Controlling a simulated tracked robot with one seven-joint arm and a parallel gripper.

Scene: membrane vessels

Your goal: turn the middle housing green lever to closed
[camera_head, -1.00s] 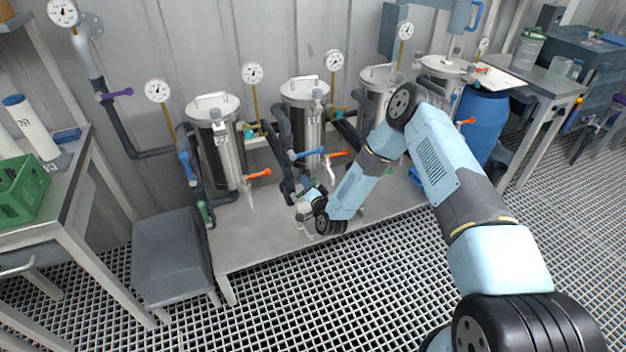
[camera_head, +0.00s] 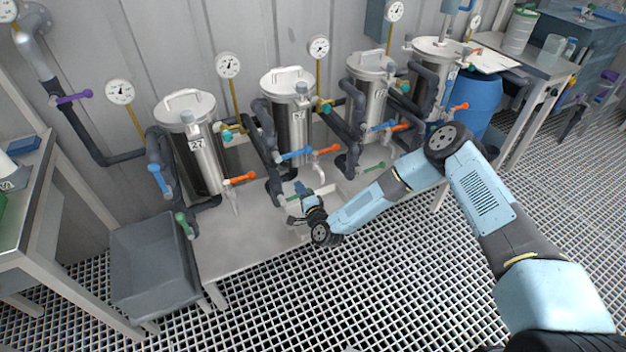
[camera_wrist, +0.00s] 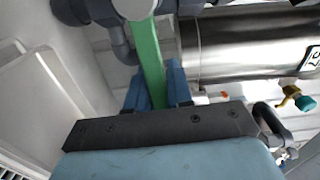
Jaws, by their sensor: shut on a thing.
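The gripped green lever (camera_wrist: 147,55) sits low in front of the second steel housing from the left (camera_head: 290,115). In the wrist view it runs from a grey valve body at the top down between my two blue fingers. My gripper (camera_wrist: 154,85) is shut on it, with one finger on each side. In the head view my gripper (camera_head: 303,205) is at the base of that housing, just above the bench, and mostly covers the lever. The steel housing (camera_wrist: 240,45) lies close to the right of my fingers in the wrist view.
A blue lever (camera_head: 294,155) and an orange lever (camera_head: 327,150) stick out above my gripper. The leftmost housing (camera_head: 200,150) has its own green lever (camera_head: 184,225). Another green lever (camera_head: 373,167) is to the right. The bench front (camera_head: 240,250) is clear.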

